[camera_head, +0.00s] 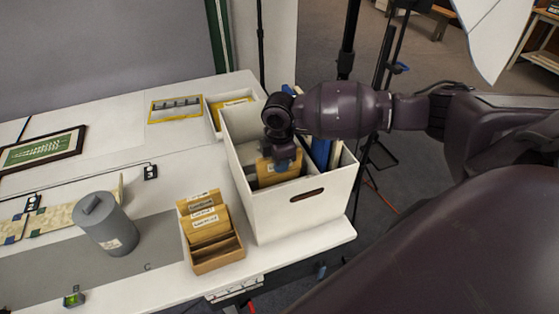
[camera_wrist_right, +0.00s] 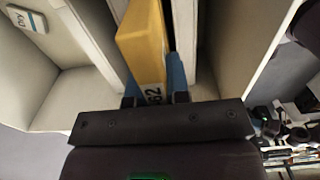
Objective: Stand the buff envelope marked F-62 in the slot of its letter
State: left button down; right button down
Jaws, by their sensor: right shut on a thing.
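The buff envelope (camera_wrist_right: 143,45) is between the blue fingertips of my right gripper (camera_wrist_right: 154,88). The end of its printed mark, "62", shows by the fingers; the rest is hidden. In the head view the envelope (camera_head: 265,168) is inside the open white archival box (camera_head: 300,218), below my right gripper (camera_head: 284,160). In the right wrist view pale walls or dividers (camera_wrist_right: 75,95) stand on both sides of it, with a dark gap alongside. I cannot tell whether its lower edge rests on the box floor. Slot letters are not readable. My left gripper is not in view.
A wooden sorter (camera_head: 218,258) with labelled buff cards stands left of the box. A grey lidded cylinder (camera_head: 106,226) stands farther left. A smaller white box (camera_head: 214,118) with buff envelopes is behind. Blue boards (camera_head: 321,152) stand at the box's right side. The table ends just right of it.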

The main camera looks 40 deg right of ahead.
jog(key=shift+f, duration=1.15)
jog(key=c, duration=1)
grip_release()
jog(key=shift+r, duration=0.1)
notch_tip(320, 180, up, 10)
jog(key=shift+r+b, duration=0.2)
jog(key=shift+b, duration=0.15)
notch_tip(320, 180, up, 4)
jog(key=shift+f+p, duration=0.15)
jog(key=shift+p, duration=0.75)
notch_tip(320, 180, up, 9)
jog(key=shift+f, duration=0.2)
